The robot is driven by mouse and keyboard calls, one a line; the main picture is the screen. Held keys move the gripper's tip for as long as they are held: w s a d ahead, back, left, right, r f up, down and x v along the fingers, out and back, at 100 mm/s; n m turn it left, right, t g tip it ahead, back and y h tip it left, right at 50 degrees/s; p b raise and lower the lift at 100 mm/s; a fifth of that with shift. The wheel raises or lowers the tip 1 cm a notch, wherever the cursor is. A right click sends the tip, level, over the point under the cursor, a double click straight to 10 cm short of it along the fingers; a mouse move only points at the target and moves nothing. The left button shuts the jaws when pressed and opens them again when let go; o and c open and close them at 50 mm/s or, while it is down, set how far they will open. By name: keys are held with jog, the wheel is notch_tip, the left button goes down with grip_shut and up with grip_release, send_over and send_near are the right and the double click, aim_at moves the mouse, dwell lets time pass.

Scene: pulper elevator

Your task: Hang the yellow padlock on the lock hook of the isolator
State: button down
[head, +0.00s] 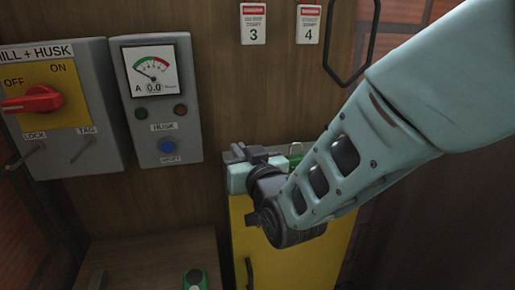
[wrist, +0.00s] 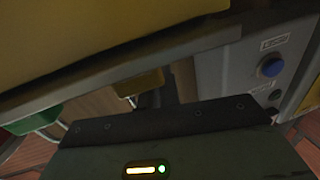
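The isolator (head: 62,105) is at the left in the head view, a grey box with a yellow plate and a red handle (head: 32,99). Its lock hook (head: 26,157), under the LOCK label, shows no padlock on it. My gripper (head: 242,153) is over the top of the yellow cabinet, well to the right of the isolator. A small yellow block (wrist: 140,83), probably the yellow padlock, shows in the wrist view beside a dark part near my gripper. I cannot make out the yellow padlock in the head view. The fingers are too unclear to tell their opening.
A green padlock (head: 294,160) is just right of my gripper; a green body (wrist: 38,120) shows in the wrist view. The HUSK meter box (head: 165,110) stands between isolator and gripper. The yellow cabinet (head: 290,255) is below. A wooden bench (head: 150,260) is at lower left.

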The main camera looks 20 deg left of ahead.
jog(key=c, duration=1.6)
grip_release()
jog(key=shift+f, duration=0.1)
jog(key=shift+p, duration=0.4)
jog(key=shift+s+d, duration=0.1)
jog(key=shift+s, duration=0.05)
jog(key=b+v, duration=0.5)
jog(key=v, duration=1.2)
jog(key=shift+b, duration=0.35)
jog(key=shift+d+f, duration=0.1)
